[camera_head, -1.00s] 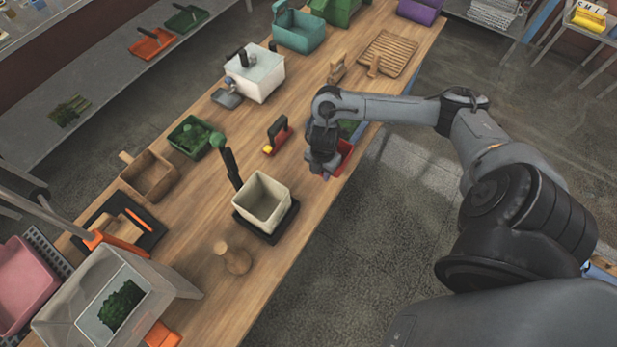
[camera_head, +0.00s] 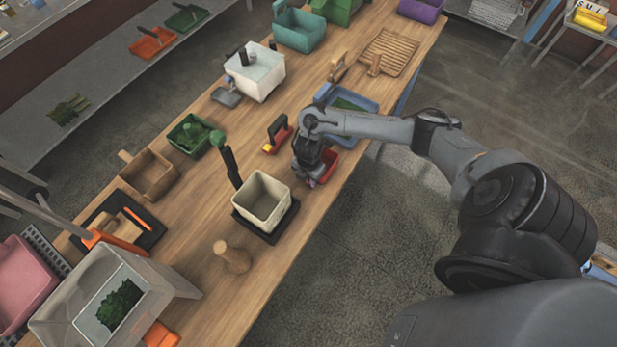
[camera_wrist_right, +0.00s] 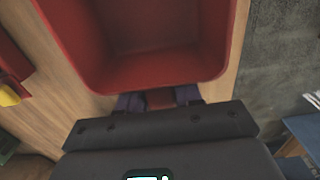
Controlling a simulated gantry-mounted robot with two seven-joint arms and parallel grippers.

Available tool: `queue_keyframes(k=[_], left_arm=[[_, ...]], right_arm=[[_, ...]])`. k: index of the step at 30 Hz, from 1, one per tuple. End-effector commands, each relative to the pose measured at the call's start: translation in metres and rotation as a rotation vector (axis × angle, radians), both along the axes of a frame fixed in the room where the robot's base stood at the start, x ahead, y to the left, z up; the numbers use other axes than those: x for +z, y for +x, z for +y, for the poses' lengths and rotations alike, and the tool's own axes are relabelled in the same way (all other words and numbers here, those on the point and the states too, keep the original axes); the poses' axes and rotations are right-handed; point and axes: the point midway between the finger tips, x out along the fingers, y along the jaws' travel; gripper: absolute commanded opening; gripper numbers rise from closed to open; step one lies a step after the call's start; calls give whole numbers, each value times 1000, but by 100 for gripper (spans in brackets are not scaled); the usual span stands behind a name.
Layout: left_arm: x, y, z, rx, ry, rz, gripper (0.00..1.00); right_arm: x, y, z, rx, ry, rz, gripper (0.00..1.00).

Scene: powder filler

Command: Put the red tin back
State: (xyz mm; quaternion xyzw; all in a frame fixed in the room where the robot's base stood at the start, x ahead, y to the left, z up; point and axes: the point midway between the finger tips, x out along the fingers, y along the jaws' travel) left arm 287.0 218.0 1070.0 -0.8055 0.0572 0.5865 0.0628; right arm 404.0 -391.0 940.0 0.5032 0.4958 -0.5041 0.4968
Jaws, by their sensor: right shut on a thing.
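The red tin (camera_head: 329,163) is at the right edge of the wooden table in the head view, partly hidden behind my right gripper (camera_head: 314,181). In the right wrist view the red tin (camera_wrist_right: 150,72) fills the upper middle, and its inside looks empty. My right gripper (camera_wrist_right: 158,99) is shut on the tin's near wall. I cannot tell whether the tin touches the table or is held just above it. My left gripper is not in view.
A blue tray (camera_head: 372,103) with green contents lies just beyond the tin. A red tool with a dark handle (camera_head: 277,133) lies to its left. A cream container (camera_head: 262,200) on a black base stands nearer. Bare wood (camera_head: 297,215) shows between them at the table edge.

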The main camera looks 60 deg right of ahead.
Motion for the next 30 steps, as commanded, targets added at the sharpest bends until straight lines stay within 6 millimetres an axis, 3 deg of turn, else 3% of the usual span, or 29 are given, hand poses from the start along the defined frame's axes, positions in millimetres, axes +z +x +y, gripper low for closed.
queue_keyframes(k=[6,7,12,23,30], left_arm=[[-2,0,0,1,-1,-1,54],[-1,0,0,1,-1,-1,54],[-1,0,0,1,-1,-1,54],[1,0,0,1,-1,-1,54],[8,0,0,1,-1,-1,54]], right_arm=[[-3,0,0,0,0,0,1],[-2,0,0,0,0,0,37],[-2,0,0,0,0,0,60],[3,0,0,1,-1,-1,60],[36,1,-1,3,-3,-4,60]])
